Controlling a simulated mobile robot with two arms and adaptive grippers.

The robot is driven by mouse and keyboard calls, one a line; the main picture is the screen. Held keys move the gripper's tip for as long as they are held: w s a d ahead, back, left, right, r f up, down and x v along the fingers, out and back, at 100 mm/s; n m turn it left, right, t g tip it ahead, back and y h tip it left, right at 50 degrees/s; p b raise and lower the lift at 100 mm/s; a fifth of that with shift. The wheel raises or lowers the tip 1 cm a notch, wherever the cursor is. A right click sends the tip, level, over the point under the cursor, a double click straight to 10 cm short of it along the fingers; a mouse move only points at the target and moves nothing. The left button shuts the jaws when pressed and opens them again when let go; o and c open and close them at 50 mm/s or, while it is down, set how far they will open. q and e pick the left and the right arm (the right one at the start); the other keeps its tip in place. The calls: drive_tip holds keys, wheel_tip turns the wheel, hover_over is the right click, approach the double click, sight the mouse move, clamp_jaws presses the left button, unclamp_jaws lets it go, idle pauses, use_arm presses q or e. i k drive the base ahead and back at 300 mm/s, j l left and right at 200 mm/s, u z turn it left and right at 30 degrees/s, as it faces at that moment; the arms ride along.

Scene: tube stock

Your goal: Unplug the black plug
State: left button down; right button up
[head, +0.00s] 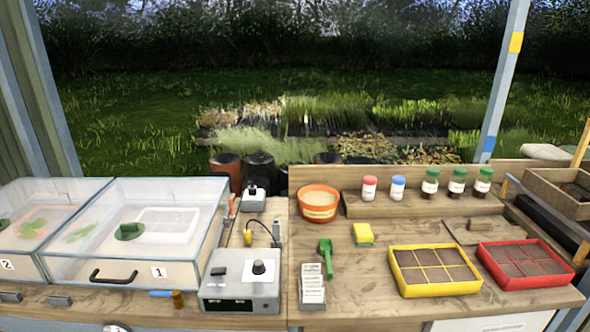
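A small white box (256,204) stands at the back of the bench, left of the orange bowl. A small black piece (251,190) sits on top of it and looks like the black plug in a socket; it is too small to be certain. A thin black cable (264,223) arches behind the grey control box (240,288), near a yellow piece (247,237) and a grey upright piece (277,230). Which end the cable joins is unclear. Neither of my grippers is in view.
Clear lidded boxes (150,215) fill the left side. The grey box has a black knob (259,267). Right are an orange bowl (319,206), green scoop (326,256), sponge (362,234), labels (312,285), several bottles, and yellow (434,291) and red (538,283) trays.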

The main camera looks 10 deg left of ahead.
sight(252, 190)
drive_tip(key=i+j+z, duration=0.3)
drive_tip(key=j+z, duration=0.3)
drive_tip(key=j, duration=0.15)
drive_tip(key=i+j+z, duration=0.15)
drive_tip(key=j+z, duration=0.15)
drive_tip(key=j, duration=0.15)
